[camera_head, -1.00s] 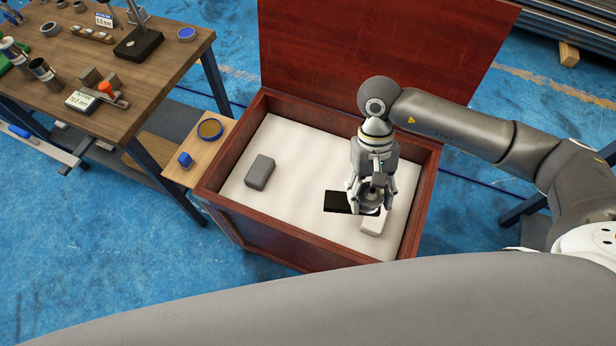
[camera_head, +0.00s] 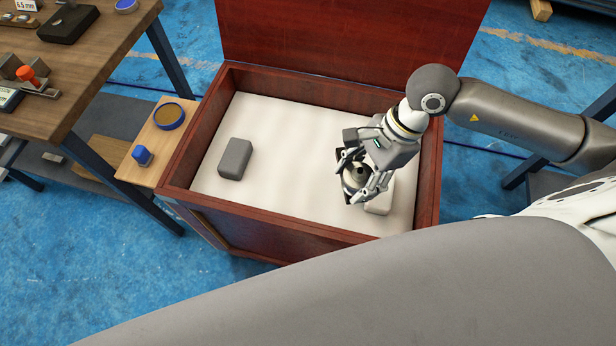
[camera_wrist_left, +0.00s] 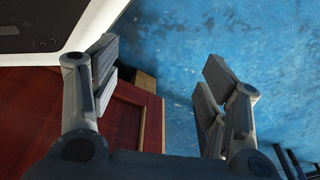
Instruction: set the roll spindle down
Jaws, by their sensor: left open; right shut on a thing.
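The roll spindle (camera_head: 354,177), a round grey metal piece with a dark centre, is in my right gripper (camera_head: 367,186) in the head view. The gripper is shut on it, tilted, over the right part of the white interior of the red-brown wooden chest (camera_head: 199,124). The fingers partly cover the spindle, and I cannot tell whether it touches the white surface. My left gripper (camera_wrist_left: 160,75) is open and empty in the left wrist view, above the blue floor and beside a red-brown wooden surface.
A grey block (camera_head: 235,158) lies in the chest's left part. A pale block (camera_head: 379,203) lies beside the right gripper. The white interior between them is clear.

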